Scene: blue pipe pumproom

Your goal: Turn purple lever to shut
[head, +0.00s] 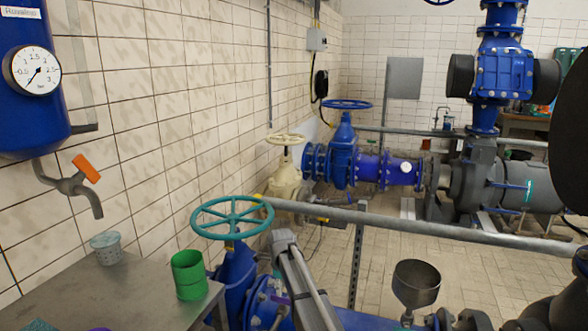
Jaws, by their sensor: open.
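I cannot make out a purple lever for certain. A small purplish patch (280,299) shows on the blue pipework at the bottom centre, partly behind a long grey bar-like part (304,282); its shape is too small to tell. Another purple sliver (100,329) is cut off by the bottom edge, at the table. The lever on the wall tap (75,185) is orange (87,168) and tilted. My gripper is not in view.
A grey table (135,295) at lower left bears a green cup (188,275) and a pale cup (106,247). A teal handwheel (232,217) stands beside it. A grey rail (430,224) crosses the middle; a funnel (416,282) stands in front. Tiled floor (385,260) shows behind.

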